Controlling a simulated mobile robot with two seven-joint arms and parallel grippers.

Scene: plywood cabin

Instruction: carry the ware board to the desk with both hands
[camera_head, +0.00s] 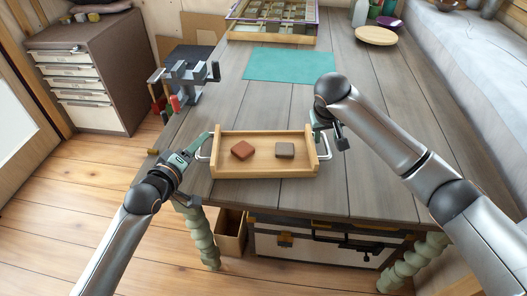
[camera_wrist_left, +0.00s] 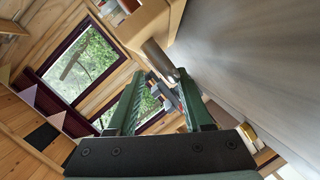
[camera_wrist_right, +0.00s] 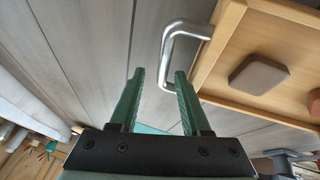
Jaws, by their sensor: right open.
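The ware board (camera_head: 262,172), a light wooden tray with raised sides and a metal handle at each end, sits level at the front edge of the grey plank table (camera_head: 360,185). A reddish-brown block (camera_head: 242,150) and a grey-brown block (camera_head: 285,150) lie in it. My left gripper (camera_head: 200,146) is open at the left handle; its fingers (camera_wrist_left: 160,85) are apart with the metal bar near their tips. My right gripper (camera_head: 320,138) is open at the right handle (camera_wrist_right: 170,45); the bar's end shows between its fingertips (camera_wrist_right: 161,75). Whether either touches its handle I cannot tell.
A teal mat (camera_head: 290,65) lies behind the board. A grey clamp-like device (camera_head: 187,80) stands at the table's left edge. A compartmented box (camera_head: 272,18) and a round wooden board (camera_head: 376,36) are farther back. A drawer cabinet (camera_head: 90,75) stands left.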

